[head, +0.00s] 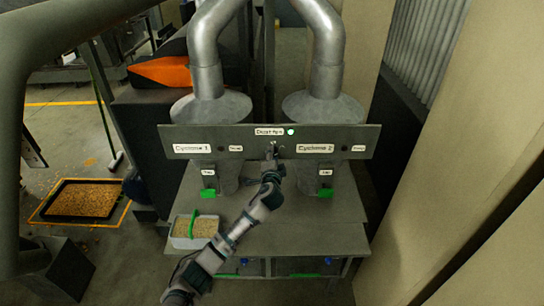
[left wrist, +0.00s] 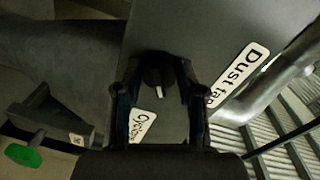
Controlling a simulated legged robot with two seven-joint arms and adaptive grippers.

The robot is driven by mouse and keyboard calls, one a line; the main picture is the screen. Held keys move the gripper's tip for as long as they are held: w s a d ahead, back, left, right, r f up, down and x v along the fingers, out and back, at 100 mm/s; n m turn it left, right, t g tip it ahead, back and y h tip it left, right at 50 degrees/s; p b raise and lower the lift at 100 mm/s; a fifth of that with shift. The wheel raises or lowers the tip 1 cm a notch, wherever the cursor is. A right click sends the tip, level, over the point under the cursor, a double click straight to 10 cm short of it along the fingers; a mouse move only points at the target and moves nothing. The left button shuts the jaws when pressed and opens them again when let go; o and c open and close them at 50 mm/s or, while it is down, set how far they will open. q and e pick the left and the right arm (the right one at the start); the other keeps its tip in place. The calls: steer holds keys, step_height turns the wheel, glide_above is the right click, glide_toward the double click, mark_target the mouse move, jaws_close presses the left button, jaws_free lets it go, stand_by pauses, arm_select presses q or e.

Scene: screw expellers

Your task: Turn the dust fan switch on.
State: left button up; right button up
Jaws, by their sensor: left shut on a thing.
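The grey control panel (head: 350,141) stands upright across two cyclones. The "Dust fan" label (head: 269,131) is at its top middle, with a bright pale lamp (head: 291,131) beside it. The label also shows in the left wrist view (left wrist: 240,76). My left gripper (head: 272,157) is at the panel just below the label. In the left wrist view, its fingers are shut on the black dust fan switch (left wrist: 158,72), one on each side. The switch's white pointer mark (left wrist: 159,91) shows between the fingers. In the head view the gripper mostly hides the switch. My right gripper is not in view.
"Cyclone 1" (head: 192,149) and "Cyclone 2" (head: 315,149) labels flank the switch. Green handles (head: 208,193) (head: 325,193) are below on the cyclones. A bin of grain (head: 203,227) stands on the table (head: 300,238) at left. A wall closes the right side.

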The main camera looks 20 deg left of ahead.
arm_select(q)
steer(key=shift+d, duration=0.1)
stand_by(0.4)
steer(key=o, duration=1.1)
steer(key=shift+c, duration=0.2)
steer(key=shift+o, duration=0.4)
steer(key=shift+w+d+f, duration=0.1)
steer(key=shift+w, duration=0.05)
steer(key=f+v, duration=0.1)
steer(key=v, duration=1.1)
steer(key=shift+r, duration=0.35)
